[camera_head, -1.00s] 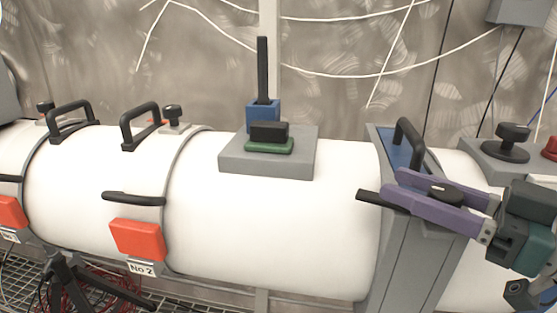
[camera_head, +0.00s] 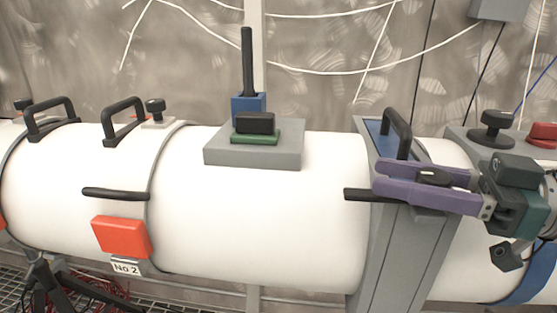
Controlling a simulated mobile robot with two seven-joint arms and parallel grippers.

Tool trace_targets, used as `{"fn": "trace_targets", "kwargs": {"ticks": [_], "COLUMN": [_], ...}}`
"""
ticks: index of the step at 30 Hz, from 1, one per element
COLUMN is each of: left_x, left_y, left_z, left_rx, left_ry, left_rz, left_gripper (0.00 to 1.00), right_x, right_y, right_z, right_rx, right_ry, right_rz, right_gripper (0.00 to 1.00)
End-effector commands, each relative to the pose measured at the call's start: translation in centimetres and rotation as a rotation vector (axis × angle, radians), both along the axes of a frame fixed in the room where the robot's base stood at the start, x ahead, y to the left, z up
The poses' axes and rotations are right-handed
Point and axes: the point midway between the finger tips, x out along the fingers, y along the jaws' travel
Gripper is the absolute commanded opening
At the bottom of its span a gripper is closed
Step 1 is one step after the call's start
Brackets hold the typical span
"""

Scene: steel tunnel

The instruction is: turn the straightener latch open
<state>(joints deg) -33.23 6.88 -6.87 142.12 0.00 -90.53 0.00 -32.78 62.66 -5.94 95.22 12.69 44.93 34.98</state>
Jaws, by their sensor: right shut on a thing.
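The straightener is a grey upright collar (camera_head: 398,255) around the white tube, with a blue top plate and a black handle on it. Its latch is a black bar (camera_head: 357,194) whose free end sticks out to the left over the white tube. My right gripper (camera_head: 377,181), with purple fingers, comes in from the right. It is shut on the latch, and the fingers hide the bar's right part. The latch lies nearly level. My left gripper is not in view.
A black handle (camera_head: 397,132) rises just above the fingers. A black knob (camera_head: 491,129) and a red button (camera_head: 543,134) sit behind my right arm. A grey block (camera_head: 227,155) with green and black parts stands on the white tube (camera_head: 256,220). A red box (camera_head: 121,237) hangs left.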

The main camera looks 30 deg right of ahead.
Motion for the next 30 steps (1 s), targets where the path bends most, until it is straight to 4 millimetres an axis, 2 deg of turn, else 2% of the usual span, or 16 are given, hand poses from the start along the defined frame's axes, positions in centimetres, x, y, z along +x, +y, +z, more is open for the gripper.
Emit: {"fn": "trace_targets", "kwargs": {"ticks": [2,3,10,11,21,26,30], "left_x": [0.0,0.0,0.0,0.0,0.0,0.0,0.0], "left_y": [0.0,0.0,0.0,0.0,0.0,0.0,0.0], "left_z": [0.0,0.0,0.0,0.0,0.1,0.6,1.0], "left_rx": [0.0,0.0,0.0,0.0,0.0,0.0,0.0], "left_ry": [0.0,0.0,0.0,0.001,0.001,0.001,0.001], "left_rz": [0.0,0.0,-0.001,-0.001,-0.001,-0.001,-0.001], "left_gripper": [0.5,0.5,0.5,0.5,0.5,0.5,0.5], "right_x": [0.0,0.0,0.0,0.0,-0.5,-2.3,-4.6], "right_y": [0.0,0.0,0.0,0.0,-0.3,-1.8,-3.7], "right_z": [0.0,0.0,0.0,0.0,0.0,0.0,-0.1], "right_rx": [-0.001,-0.001,-0.001,-0.001,0.0,-0.002,-0.003], "right_ry": [0.0,0.0,0.001,0.001,0.003,0.007,0.007], "right_rz": [0.0,0.0,0.0,0.0,-0.001,-0.003,-0.003], "right_gripper": [0.0,0.45,0.71,0.73,0.73,0.73,0.73]}}
